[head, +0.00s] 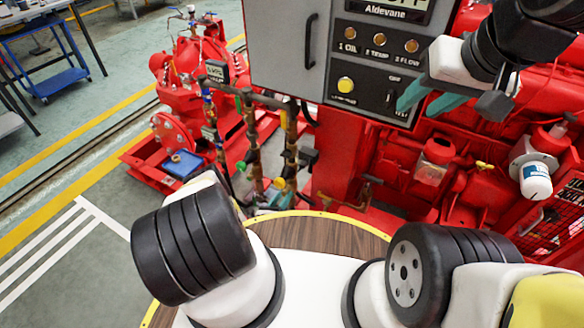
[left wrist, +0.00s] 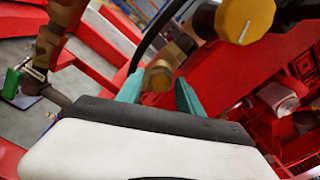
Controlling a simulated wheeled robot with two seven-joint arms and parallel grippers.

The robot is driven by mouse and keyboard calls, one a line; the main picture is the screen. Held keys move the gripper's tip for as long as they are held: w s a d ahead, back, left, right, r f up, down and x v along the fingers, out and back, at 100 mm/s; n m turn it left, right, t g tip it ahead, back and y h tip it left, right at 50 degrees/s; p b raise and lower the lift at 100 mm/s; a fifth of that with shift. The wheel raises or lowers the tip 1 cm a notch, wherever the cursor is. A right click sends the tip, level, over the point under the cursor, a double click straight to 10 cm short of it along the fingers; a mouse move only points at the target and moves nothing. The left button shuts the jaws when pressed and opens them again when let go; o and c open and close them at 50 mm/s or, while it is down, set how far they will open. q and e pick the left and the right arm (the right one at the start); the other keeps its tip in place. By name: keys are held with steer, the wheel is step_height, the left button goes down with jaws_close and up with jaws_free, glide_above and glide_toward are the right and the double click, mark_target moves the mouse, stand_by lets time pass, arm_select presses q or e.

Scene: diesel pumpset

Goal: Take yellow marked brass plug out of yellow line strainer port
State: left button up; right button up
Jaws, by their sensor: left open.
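My left gripper (head: 266,197) is low at the pipework in the head view, partly hidden by my own arm. In the left wrist view its two teal fingers (left wrist: 160,92) are apart. A round brass plug end (left wrist: 158,76) with a yellowish face shows between and beyond them; I cannot tell whether the fingers touch it. A larger yellow knob with a white line (left wrist: 245,20) is above right. In the head view a small yellow-marked part (head: 279,183) sits at the foot of the pipes. My right gripper (head: 426,100) is open and empty before the control panel.
Vertical brass pipes (head: 250,140) rise beside the left gripper. The grey control panel (head: 365,75) and red engine (head: 440,180) fill the right. A green-marked part (left wrist: 12,84) is at left in the left wrist view.

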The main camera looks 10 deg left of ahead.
arm_select(q)
steer(key=shift+c, duration=0.4)
stand_by(0.3)
jaws_close()
